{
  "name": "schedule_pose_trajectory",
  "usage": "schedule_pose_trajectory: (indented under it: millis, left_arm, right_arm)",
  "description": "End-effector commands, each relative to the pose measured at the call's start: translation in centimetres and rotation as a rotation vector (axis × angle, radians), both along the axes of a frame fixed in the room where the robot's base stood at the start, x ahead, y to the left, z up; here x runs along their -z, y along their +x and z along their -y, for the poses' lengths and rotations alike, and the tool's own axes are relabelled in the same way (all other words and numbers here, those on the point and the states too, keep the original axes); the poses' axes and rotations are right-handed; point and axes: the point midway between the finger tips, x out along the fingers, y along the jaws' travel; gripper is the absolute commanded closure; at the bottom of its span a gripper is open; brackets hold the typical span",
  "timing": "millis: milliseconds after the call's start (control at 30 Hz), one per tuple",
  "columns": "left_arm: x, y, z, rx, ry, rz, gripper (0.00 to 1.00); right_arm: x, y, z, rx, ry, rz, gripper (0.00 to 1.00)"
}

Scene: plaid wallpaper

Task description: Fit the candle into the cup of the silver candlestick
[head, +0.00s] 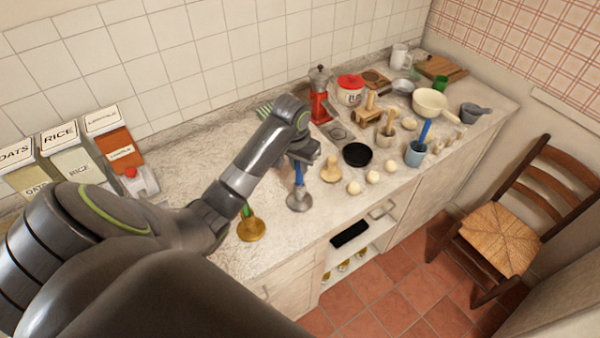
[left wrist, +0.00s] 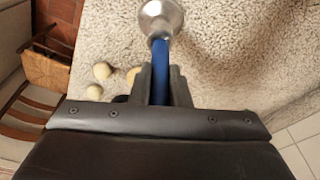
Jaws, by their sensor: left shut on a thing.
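My left gripper (head: 300,164) is shut on a blue candle (head: 299,176) and holds it above the counter. The silver candlestick (head: 299,202) stands on the counter right below the candle. In the left wrist view the blue candle (left wrist: 160,75) runs between the two fingers (left wrist: 160,84) towards the silver candlestick (left wrist: 161,17). The candle's lower end is at the candlestick's cup; I cannot tell how far it sits inside. My right gripper is not in view.
A brass candlestick (head: 251,230) with a green candle stands nearer, to the left. A wooden piece (head: 332,170), pale balls (head: 354,188) and a black dish (head: 357,154) lie to the right. A red grinder (head: 320,100) stands behind. The counter's front edge is close.

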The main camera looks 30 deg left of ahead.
Motion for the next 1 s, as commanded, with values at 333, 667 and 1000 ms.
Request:
schedule_pose_trajectory:
  millis: [333,667,1000]
  left_arm:
    - [3.5,0.0,0.0,0.000,-0.001,-0.001,1.00]
    - [3.8,0.0,0.0,0.000,0.000,-0.002,0.82]
    - [3.8,0.0,0.0,0.000,0.000,-0.001,0.62]
  right_arm:
    - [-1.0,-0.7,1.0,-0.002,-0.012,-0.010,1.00]
    - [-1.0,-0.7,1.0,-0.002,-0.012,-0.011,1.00]
    - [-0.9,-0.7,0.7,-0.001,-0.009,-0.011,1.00]
